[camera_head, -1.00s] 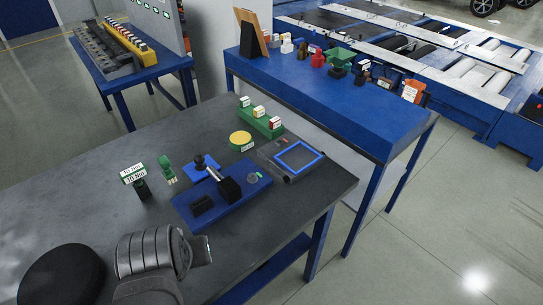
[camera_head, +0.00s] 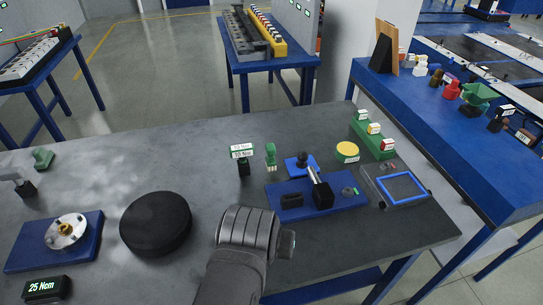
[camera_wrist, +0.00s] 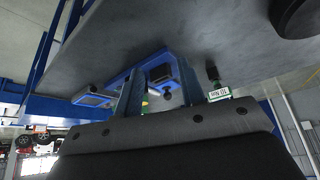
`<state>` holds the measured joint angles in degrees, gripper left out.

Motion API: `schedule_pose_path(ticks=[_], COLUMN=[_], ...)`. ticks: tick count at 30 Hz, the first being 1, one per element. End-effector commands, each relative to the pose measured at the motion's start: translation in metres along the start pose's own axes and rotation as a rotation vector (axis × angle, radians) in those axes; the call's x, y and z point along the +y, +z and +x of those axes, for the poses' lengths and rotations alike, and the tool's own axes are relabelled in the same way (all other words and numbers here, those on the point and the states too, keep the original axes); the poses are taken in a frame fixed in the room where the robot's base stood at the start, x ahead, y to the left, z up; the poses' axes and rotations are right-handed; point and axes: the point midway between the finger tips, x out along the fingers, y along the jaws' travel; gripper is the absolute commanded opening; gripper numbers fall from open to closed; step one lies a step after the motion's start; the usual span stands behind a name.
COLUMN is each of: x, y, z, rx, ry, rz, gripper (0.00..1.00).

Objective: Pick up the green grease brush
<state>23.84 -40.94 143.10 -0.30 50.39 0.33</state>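The green grease brush (camera_head: 270,157) stands on the grey workbench, with pale bristles at its lower end. I cannot make out the brush clearly in the wrist view. My gripper (camera_wrist: 160,92) shows there with its two fingers spread apart and nothing held between them. Part of the blue fixture (camera_wrist: 152,66) shows beyond the fingers. In the head view only my grey arm shows, nearer than the brush; the fingertips are hidden.
A black round disc (camera_head: 156,222) lies left of my arm. A blue plate with a silver hub (camera_head: 66,231) and a 25 Nm display (camera_head: 45,287) are at the left. A yellow button (camera_head: 347,150) and green block (camera_head: 372,137) stand right of the brush.

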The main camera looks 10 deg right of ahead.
Motion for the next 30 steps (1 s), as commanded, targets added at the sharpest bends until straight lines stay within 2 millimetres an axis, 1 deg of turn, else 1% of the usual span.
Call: schedule_pose_path(ticks=[1,5,6,14,17,20,26,30], x=[0.000,0.000,0.000,0.000,-0.001,-0.004,-0.009,-0.011], y=[0.000,0.000,0.000,-0.001,-0.008,-0.025,-0.078,-0.115], z=[0.000,0.000,0.000,0.000,0.000,0.001,0.013,0.027], rx=[0.000,0.000,0.000,0.000,-0.002,-0.004,-0.009,-0.012], ry=[0.000,0.000,0.000,-0.001,-0.007,-0.021,-0.058,-0.080], rz=[0.000,0.000,0.000,0.002,0.023,0.074,0.238,0.361], gripper=[0.36,0.62,0.64,0.64,0.64,0.64,0.64,0.64])
